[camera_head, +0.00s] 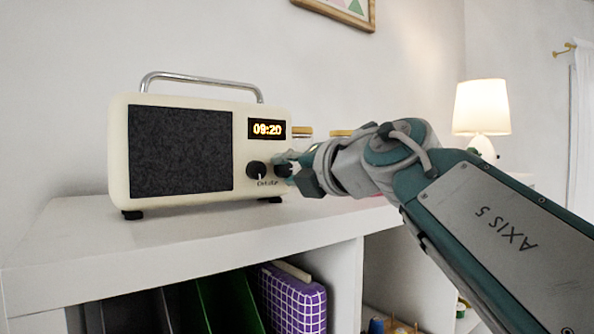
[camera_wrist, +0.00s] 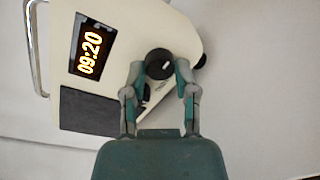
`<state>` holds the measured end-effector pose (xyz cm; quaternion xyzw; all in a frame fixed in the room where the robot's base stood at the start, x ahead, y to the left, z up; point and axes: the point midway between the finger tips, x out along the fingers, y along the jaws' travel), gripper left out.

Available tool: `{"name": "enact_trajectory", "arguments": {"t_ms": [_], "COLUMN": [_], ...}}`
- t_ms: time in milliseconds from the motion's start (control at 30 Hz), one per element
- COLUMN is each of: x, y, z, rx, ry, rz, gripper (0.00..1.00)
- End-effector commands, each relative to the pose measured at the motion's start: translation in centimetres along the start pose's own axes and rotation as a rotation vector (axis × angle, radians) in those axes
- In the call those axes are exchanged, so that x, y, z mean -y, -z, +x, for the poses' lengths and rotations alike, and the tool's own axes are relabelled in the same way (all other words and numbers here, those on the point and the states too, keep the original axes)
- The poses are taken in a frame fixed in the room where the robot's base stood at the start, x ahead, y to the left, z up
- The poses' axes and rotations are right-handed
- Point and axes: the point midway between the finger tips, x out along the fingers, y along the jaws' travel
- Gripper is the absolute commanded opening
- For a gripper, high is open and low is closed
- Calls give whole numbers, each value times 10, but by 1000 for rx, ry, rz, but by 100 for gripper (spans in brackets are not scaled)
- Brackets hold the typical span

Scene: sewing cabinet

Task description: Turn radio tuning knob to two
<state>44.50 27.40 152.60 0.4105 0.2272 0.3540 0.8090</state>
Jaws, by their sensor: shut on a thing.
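A cream radio (camera_head: 245,182) with a dark speaker panel, a chrome handle and an orange 09:20 display (camera_head: 267,129) stands on a white cabinet top. Two black knobs sit below the display. The left knob (camera_head: 257,170) is clear of my gripper. My gripper (camera_head: 288,168) is at the right knob (camera_head: 282,171). In the wrist view my gripper's fingers (camera_wrist: 160,75) close around that black knob (camera_wrist: 159,63) from both sides, and a white mark shows on its face. The left knob is partly hidden behind a finger there. I cannot read any numbers around the knobs.
The white cabinet top (camera_head: 75,250) is bare in front of the radio. Jars with yellowish lids (camera_head: 341,133) stand behind my gripper. A lit lamp (camera_head: 481,110) stands at the back right. Folders and a purple checked box (camera_head: 295,303) fill the shelf below.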

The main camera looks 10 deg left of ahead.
Motion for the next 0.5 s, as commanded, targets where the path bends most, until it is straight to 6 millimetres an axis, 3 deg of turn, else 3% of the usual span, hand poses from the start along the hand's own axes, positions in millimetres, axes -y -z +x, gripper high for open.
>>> {"name": "enact_trajectory", "arguments": {"t_ms": [433,467,500], "x": [3,3,3], "y": [1,1,1], "z": [2,2,2], "rx": [-5,-5,-5], "ry": [6,6,6], "rz": [11,11,11], "gripper": [0,47,64]}}
